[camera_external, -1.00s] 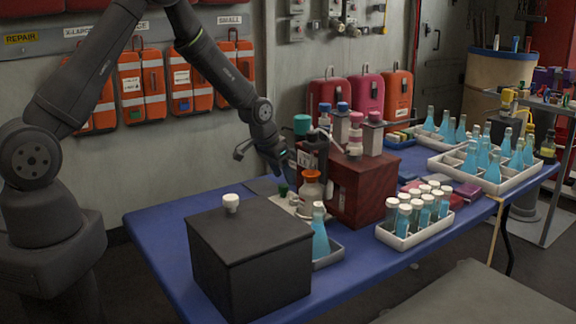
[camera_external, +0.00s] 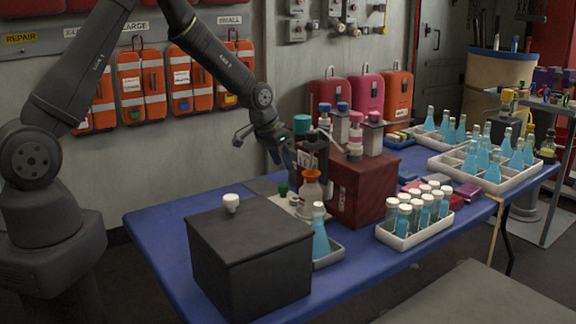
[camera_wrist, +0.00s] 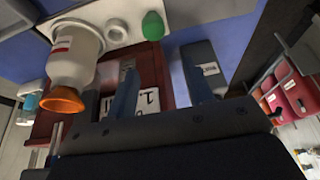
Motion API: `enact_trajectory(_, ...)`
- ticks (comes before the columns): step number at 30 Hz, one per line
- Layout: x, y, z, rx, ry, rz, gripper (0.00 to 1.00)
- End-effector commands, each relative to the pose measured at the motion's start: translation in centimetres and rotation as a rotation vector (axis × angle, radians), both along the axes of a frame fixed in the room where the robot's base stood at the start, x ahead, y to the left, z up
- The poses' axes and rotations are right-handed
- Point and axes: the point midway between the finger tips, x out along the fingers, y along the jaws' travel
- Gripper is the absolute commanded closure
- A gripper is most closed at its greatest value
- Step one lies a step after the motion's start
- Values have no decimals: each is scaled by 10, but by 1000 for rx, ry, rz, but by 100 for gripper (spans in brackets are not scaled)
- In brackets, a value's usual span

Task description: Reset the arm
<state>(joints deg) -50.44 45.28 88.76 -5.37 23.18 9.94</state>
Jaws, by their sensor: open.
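My gripper (camera_external: 285,160) hangs above the back edge of the blue table (camera_external: 165,225), just left of the dark red wooden box (camera_external: 365,195), fingers pointing down. In the wrist view my gripper (camera_wrist: 162,82) has its two fingers spread apart, with nothing seen between them. A white bottle with an orange top (camera_wrist: 75,55) is beside the fingers in the wrist view. It also shows in the outside view as a bottle (camera_external: 311,190) in front of the box. The fingertips are partly hidden in the outside view.
A black box with a white knob (camera_external: 250,255) stands at the table's front left. Orange bags (camera_external: 130,85) hang on the wall behind my arm. The table's left corner is bare.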

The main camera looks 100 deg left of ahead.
Motion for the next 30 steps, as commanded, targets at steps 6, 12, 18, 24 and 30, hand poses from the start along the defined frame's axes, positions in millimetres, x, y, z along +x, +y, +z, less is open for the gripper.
enact_trajectory(6,-1,-1,-30,-3,4,-1,53)
enact_trajectory(12,0,0,-58,-2,1,1,53)
enact_trajectory(18,-5,4,-67,0,1,1,53)
enact_trajectory(24,-6,6,-67,-1,1,0,53)
enact_trajectory(30,-6,6,-67,-1,1,0,33)
